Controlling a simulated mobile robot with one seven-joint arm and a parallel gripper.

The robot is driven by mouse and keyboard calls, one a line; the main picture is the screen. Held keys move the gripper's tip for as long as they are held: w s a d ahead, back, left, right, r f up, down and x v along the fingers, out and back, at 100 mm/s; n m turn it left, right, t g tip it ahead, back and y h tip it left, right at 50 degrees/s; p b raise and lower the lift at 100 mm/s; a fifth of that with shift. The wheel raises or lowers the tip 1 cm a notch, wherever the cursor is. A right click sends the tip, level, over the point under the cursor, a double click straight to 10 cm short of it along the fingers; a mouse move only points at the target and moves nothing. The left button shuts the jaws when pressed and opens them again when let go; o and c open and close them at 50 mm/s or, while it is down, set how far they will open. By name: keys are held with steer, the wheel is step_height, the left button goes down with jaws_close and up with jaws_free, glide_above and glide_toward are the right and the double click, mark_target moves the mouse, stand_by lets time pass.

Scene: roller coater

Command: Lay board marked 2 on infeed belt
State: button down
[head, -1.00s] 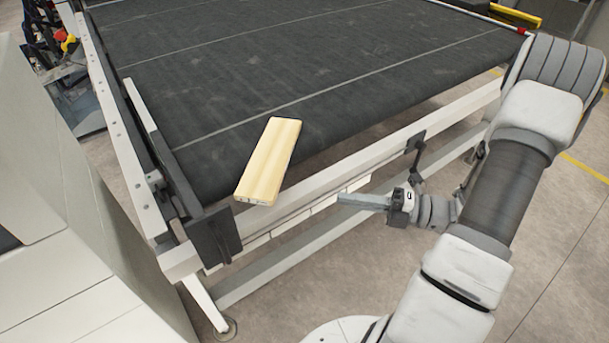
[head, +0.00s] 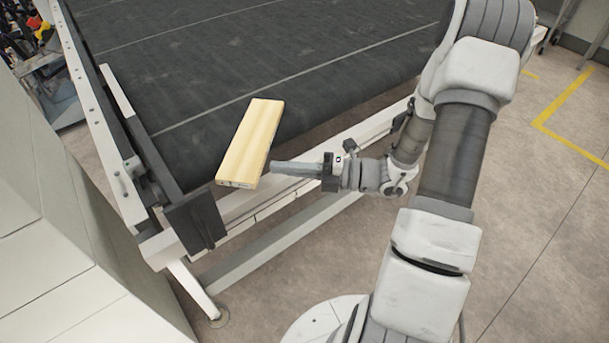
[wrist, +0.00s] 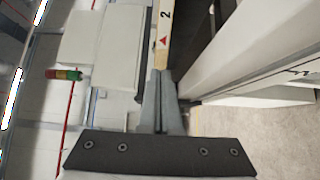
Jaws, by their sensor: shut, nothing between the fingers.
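The board marked 2 (head: 250,143) is a pale wooden plank. It lies on the near edge of the dark infeed belt (head: 230,70), with its near end sticking out over the belt's front edge. In the wrist view the board's end face (wrist: 166,30) shows the mark 2 and a red triangle. My gripper (head: 274,167) is shut and empty, its fingertips right beside the board's near end at the right. In the wrist view the closed fingers (wrist: 160,75) point at the board's end; I cannot tell whether they touch it.
A white frame rail (head: 300,160) runs below the belt's front edge. A black bracket (head: 195,222) stands at the belt's near left corner. A pale cabinet (head: 40,230) stands at the left. The belt beyond the board is clear.

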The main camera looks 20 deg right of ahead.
mark_target(267, 153)
steer(key=shift+w+a, duration=0.25)
steer(key=shift+w, duration=0.6)
steer(key=w+p, duration=0.1)
steer(key=w+a, duration=0.1)
steer(key=w, duration=0.1)
steer(key=shift+r+p, duration=0.1)
steer(key=shift+p, duration=0.3)
steer(key=shift+w, duration=0.35)
steer(key=shift+s, duration=0.1)
